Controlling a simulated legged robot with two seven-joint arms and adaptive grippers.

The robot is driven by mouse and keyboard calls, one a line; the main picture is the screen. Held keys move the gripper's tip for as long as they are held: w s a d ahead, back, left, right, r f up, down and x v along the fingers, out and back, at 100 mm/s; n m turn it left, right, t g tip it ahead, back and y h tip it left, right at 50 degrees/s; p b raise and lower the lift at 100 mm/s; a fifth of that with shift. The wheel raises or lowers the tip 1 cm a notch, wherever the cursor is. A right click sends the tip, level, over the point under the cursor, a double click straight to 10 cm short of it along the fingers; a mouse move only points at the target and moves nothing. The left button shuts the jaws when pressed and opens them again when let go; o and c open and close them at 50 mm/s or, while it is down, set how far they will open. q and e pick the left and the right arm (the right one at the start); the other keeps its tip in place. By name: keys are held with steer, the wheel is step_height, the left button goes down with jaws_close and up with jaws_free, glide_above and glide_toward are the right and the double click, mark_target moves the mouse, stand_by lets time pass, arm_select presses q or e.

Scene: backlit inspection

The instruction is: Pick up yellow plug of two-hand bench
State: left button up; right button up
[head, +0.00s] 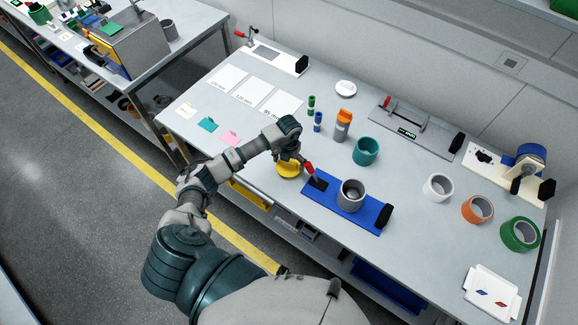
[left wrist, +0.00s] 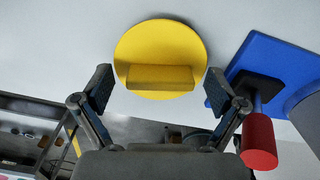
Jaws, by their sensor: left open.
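The yellow plug (head: 288,170) is a round disc with a raised bar grip, lying on the bench (head: 215,125) near its front edge. It also shows in the left wrist view (left wrist: 160,48), ahead of my fingers, with its bar running across between them. My left gripper (head: 292,160) is just above the plug and partly covers it in the head view. My right gripper is not in view.
A blue plate (head: 369,217) with a red-handled clamp (head: 309,168) and a grey cup (head: 351,195) stands close to the right of the plug. Paper sheets (head: 252,91) lie at the back left.

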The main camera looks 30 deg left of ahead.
arm_select(q)
steer(key=c, duration=1.2)
steer(key=shift+r, duration=0.15)
